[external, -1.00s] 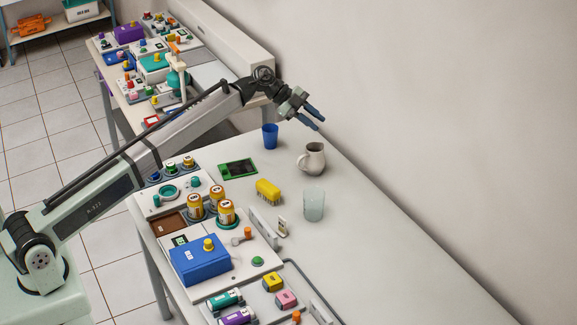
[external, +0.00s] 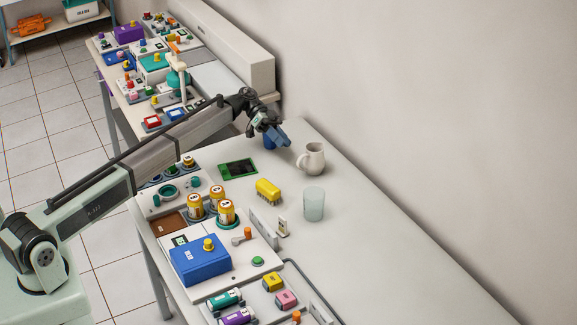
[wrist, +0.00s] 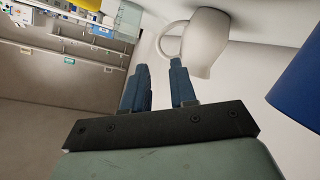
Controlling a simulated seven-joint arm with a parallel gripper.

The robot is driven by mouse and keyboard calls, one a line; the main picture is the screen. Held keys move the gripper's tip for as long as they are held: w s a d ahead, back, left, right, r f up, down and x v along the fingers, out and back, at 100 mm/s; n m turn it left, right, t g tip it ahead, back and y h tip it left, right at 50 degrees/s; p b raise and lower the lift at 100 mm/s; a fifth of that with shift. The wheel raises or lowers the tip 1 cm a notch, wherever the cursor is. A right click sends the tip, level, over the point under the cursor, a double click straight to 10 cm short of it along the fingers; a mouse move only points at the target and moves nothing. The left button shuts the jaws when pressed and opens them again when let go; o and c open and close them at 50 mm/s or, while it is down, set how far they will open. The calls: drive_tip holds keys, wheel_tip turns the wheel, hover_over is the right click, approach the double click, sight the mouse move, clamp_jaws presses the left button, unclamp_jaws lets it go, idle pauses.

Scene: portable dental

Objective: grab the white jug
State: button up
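The white jug (external: 313,158) stands upright on the white table, its handle toward the left.
The table's right side is clear.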

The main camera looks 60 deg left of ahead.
sight(298, 160)
drive_tip(key=x, duration=1)
clamp_jaws()
idle(0.4)
